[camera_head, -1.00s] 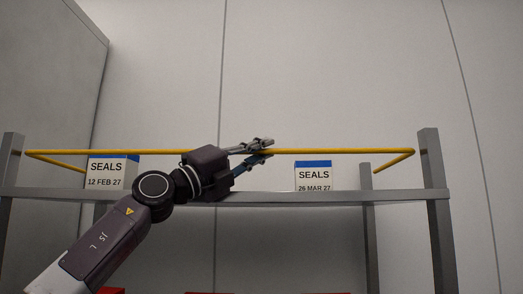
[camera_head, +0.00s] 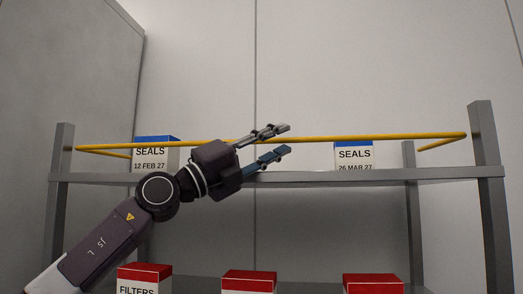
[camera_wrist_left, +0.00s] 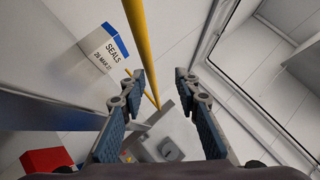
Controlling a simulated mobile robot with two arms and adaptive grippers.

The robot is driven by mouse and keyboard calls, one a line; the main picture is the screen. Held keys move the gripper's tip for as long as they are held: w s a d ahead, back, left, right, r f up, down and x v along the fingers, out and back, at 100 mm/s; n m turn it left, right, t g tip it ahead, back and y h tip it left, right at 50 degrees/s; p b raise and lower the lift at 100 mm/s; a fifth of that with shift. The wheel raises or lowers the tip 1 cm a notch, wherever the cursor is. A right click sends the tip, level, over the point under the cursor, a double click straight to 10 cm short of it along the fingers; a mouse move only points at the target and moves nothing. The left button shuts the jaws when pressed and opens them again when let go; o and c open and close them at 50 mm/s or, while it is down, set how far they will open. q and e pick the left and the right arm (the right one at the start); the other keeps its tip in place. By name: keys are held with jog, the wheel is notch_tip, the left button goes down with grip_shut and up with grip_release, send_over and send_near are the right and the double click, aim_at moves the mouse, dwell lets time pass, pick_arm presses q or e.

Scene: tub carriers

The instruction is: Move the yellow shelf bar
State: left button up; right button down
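The yellow shelf bar (camera_head: 380,138) runs across the front of the upper shelf, above its edge, with both ends bending back toward the posts. It also shows in the wrist view (camera_wrist_left: 138,35), passing between the fingers and closer to the left-hand finger in that picture. My left gripper (camera_head: 285,140) is open at the middle of the bar. In the head view, one finger is above the bar's line and one below it. The fingers stand apart from each other, and whether either touches the bar cannot be told. My right gripper is not in view.
Two blue-topped SEALS boxes, one left (camera_head: 152,160) and one right (camera_head: 353,157), stand on the grey upper shelf (camera_head: 420,175) behind the bar. Red-topped boxes (camera_head: 145,272) stand below. Grey posts (camera_head: 488,170) flank the shelf. The space above is clear.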

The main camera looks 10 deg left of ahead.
pick_arm(q)
jog(key=v, duration=0.4)
jog(key=shift+s+a+f, duration=0.1)
jog(key=shift+s+a, duration=0.1)
jog(key=shift+s, duration=0.05)
dwell(0.3)
